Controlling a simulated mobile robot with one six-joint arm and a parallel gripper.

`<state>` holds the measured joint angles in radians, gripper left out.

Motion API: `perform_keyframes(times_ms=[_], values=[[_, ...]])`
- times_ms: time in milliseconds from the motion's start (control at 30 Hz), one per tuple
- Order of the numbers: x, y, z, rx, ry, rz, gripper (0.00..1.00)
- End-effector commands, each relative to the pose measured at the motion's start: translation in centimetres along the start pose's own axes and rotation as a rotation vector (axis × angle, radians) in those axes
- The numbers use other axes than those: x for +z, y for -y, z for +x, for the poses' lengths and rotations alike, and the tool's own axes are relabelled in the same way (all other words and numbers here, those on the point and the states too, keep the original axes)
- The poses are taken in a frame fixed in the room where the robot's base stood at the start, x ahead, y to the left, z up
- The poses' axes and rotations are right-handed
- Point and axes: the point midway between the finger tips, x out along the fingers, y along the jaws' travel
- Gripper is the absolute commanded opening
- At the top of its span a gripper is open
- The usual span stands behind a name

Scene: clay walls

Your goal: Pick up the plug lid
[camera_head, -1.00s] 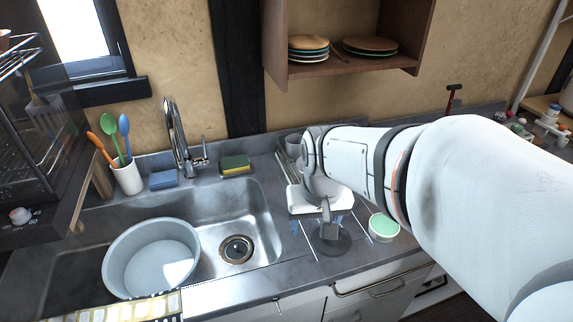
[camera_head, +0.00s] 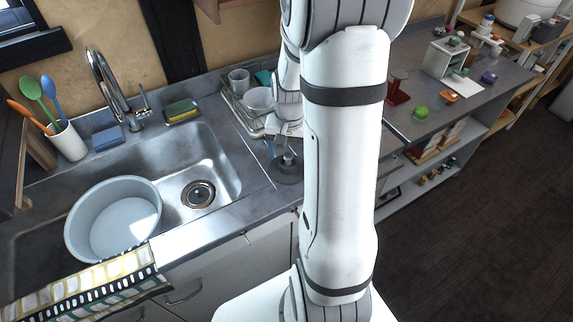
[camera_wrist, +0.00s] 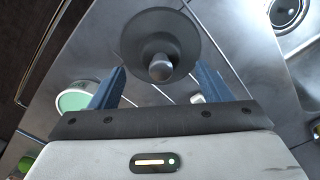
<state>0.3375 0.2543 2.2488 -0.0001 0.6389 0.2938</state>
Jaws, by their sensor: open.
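The plug lid is a dark grey disc with a short knob in its middle. It lies flat on the counter (camera_head: 287,176), right of the sink. In the wrist view the plug lid (camera_wrist: 160,25) is at the top centre. My gripper (camera_wrist: 160,70) is open, with its two blue fingers on either side of the knob in that picture; I cannot tell if they are down around it. In the head view my gripper (camera_head: 283,143) is just above and behind the plug lid, partly hidden by my arm.
The sink (camera_head: 222,150) with a grey basin (camera_head: 72,230) is to the left. A dish rack (camera_head: 240,115) with a bowl (camera_head: 259,99) stands behind. A white and green round container (camera_wrist: 75,98) is beside my left finger in the wrist view.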

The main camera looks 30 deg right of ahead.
Motion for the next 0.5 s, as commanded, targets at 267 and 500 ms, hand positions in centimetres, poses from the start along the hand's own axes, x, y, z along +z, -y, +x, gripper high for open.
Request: perform_keyframes(times_ms=[267,500], values=[[0.0,0.1,2.6,0.0,0.0,-0.001,0.71],[0.0,0.2,2.6,0.0,-0.001,-0.002,0.66]])
